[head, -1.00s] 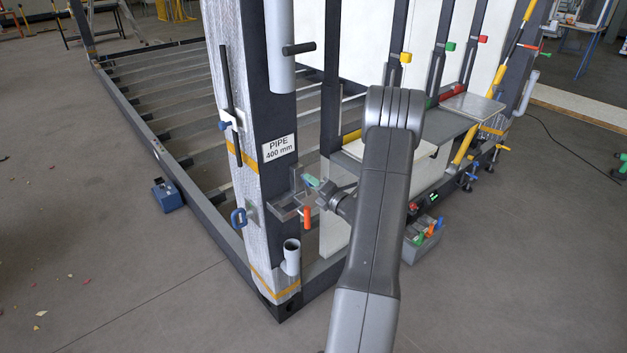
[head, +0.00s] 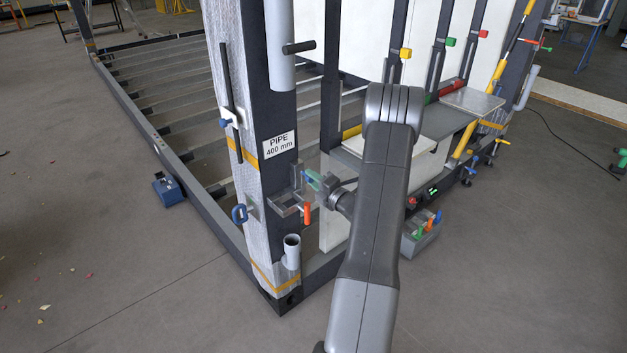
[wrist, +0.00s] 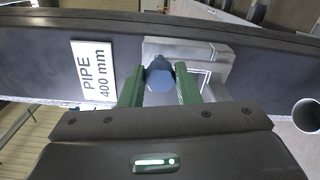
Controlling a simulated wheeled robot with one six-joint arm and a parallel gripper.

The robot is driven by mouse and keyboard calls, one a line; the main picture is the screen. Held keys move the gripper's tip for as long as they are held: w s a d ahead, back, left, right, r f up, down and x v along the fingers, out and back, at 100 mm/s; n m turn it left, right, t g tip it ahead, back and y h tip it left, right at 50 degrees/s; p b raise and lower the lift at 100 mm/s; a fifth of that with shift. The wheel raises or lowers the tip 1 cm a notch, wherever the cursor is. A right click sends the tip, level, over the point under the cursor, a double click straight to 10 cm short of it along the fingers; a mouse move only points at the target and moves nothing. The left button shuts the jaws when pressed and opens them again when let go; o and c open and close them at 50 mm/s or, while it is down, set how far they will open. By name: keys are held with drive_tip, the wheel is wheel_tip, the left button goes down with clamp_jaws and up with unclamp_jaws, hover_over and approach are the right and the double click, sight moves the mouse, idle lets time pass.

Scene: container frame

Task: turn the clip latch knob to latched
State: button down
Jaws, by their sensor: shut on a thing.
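A dark blue faceted knob (wrist: 160,74) sits between the two green fingers of my gripper (wrist: 159,88) in the wrist view. My gripper is shut on this knob, with one finger on each side. The knob is in front of a pale grey metal bracket (wrist: 215,62) on the dark post. In the head view my gripper (head: 313,181) is at the grey bracket (head: 283,201) on the post, below the PIPE label. The knob cannot be made out there, and its turned position is unclear.
An orange handle (head: 307,213) hangs just below my gripper. The white PIPE 400 mm label (head: 279,145) is on the post, with a short pipe socket (head: 291,250) lower down. A blue ring handle (head: 240,214) is on the post's left face.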

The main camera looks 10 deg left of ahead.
drive_tip(key=c, duration=1.1)
unclamp_jaws()
drive_tip(key=shift+d, duration=0.1)
drive_tip(key=b+v, duration=0.1)
drive_tip(key=v, duration=1.2)
drive_tip(key=shift+s+d, duration=0.25)
drive_tip(key=p+x, duration=0.1)
drive_tip(key=x, duration=1.3)
drive_tip(key=shift+d, duration=0.15)
